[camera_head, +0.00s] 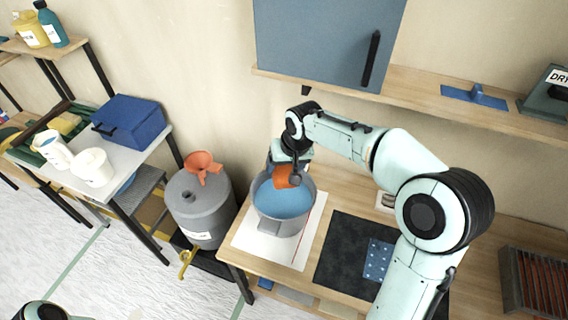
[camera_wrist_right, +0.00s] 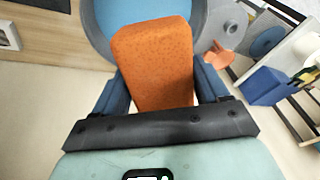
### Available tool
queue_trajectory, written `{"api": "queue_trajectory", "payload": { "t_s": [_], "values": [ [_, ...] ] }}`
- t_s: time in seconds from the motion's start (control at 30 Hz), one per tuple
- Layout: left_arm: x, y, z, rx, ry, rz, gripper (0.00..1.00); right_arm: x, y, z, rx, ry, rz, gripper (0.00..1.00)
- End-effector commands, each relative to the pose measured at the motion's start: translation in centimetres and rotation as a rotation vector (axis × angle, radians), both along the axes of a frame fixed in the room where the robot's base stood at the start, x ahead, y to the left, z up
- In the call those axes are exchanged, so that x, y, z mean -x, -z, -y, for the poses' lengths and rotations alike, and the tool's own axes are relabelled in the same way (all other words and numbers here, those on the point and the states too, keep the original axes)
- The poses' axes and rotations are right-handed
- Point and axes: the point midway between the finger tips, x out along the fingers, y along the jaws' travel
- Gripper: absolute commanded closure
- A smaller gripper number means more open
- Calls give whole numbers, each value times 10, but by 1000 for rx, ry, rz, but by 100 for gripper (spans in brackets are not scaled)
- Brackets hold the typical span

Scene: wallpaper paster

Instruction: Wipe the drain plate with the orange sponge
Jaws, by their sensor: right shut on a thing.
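The orange sponge (camera_head: 282,177) is held in my right gripper (camera_head: 290,168) over the grey pot (camera_head: 272,226) of blue liquid (camera_head: 283,203). In the right wrist view the sponge (camera_wrist_right: 155,60) sits between the two dark blue fingers of the gripper (camera_wrist_right: 158,82), with its far end over the blue liquid. I cannot tell whether the sponge touches the liquid. A blue dotted plate (camera_head: 378,260), which looks like the drain plate, lies on a black mat (camera_head: 340,250) right of the pot. My left gripper is out of view; only part of my left arm shows at bottom left.
The pot stands on a white sheet (camera_head: 254,242) on the wooden bench. A grey drum (camera_head: 200,215) with an orange funnel (camera_head: 203,165) stands left of it. A dark rack (camera_head: 535,280) is at the right. A shelf (camera_head: 420,92) with a blue cabinet (camera_head: 320,40) hangs above.

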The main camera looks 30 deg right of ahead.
Motion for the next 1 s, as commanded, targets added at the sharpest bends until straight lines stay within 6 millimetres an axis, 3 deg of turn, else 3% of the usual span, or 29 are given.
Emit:
{"api": "queue_trajectory", "payload": {
  "t_s": [1.0],
  "values": [
    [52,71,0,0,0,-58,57,1,104,0,0,0,-2,58]
  ]
}}
